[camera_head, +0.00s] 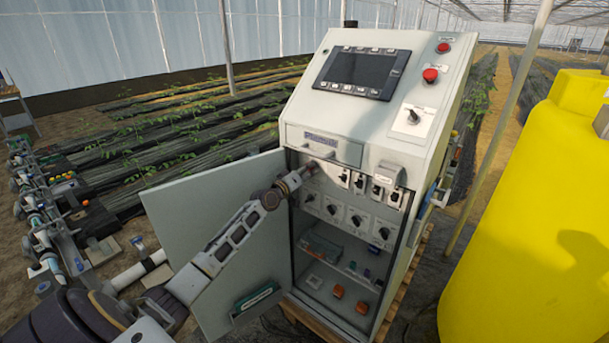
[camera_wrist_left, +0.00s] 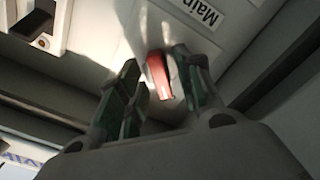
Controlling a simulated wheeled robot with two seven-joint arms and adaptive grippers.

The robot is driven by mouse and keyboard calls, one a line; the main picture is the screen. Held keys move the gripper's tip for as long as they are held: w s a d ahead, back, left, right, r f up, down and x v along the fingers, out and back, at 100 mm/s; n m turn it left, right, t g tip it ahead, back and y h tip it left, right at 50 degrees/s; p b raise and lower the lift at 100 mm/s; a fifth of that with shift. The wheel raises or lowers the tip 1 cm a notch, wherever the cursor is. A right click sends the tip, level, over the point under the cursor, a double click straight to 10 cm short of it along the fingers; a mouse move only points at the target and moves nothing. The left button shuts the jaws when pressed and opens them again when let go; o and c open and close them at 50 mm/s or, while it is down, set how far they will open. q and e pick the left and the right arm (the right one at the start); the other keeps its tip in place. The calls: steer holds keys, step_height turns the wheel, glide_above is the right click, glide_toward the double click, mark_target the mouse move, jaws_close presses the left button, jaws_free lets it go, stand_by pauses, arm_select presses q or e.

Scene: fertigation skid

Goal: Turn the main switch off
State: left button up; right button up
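The main switch shows in the left wrist view as a red handle (camera_wrist_left: 158,75) on a pale panel, beside a label reading "Main" (camera_wrist_left: 203,12). My left gripper (camera_wrist_left: 166,85) is open around it, one finger on each side. The red handle lies nearer the right-hand finger; a small gap shows to the left-hand one. I cannot tell whether either finger touches it. In the head view my left gripper (camera_head: 312,168) reaches into the upper left of the open cabinet (camera_head: 335,120) and hides the switch. My right gripper is not in view.
The cabinet door (camera_head: 215,215) stands open to the left, below and behind my left arm. Several black switches (camera_head: 355,218) sit right of and below the gripper. Red buttons (camera_head: 430,75) and a screen (camera_head: 361,70) are above. A yellow tank (camera_head: 545,210) stands right.

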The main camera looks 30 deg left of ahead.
arm_select(q)
steer(key=s, duration=1.2)
steer(key=shift+a, duration=0.45)
stand_by(0.4)
stand_by(0.8)
